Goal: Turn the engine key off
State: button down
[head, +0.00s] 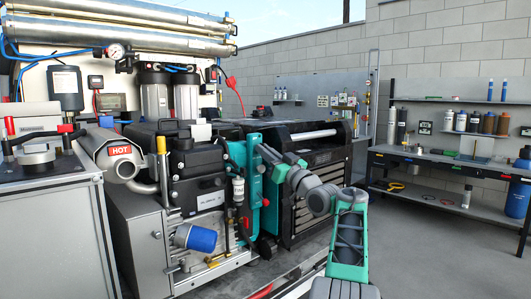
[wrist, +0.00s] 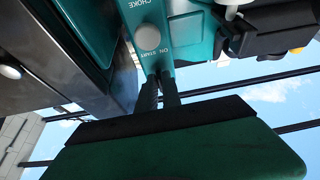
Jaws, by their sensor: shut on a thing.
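The engine's teal control panel (wrist: 186,50) fills the upper middle of the wrist view, with a round grey knob beside the word CHOKE and the lettering ON START near it. The two dark fingers of my gripper (wrist: 160,80) reach up to the panel by the ON START lettering and are close together. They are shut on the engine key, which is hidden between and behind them. In the head view my gripper (head: 262,150) is at the teal panel (head: 252,165) on the engine's right side, its tips hard to make out.
A HOT-labelled exhaust (head: 120,160) sticks out left of the black engine (head: 190,165). A blue filter (head: 196,238) hangs below it. A black slatted unit (head: 310,160) stands close right of the panel. A workbench (head: 440,165) stands far right, with open floor before it.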

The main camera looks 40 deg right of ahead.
jog(key=c, duration=1.6)
grip_release()
jog(key=b+v, duration=0.1)
jog(key=v, duration=0.6)
jog(key=shift+s+f, duration=0.15)
jog(key=shift+s, duration=0.2)
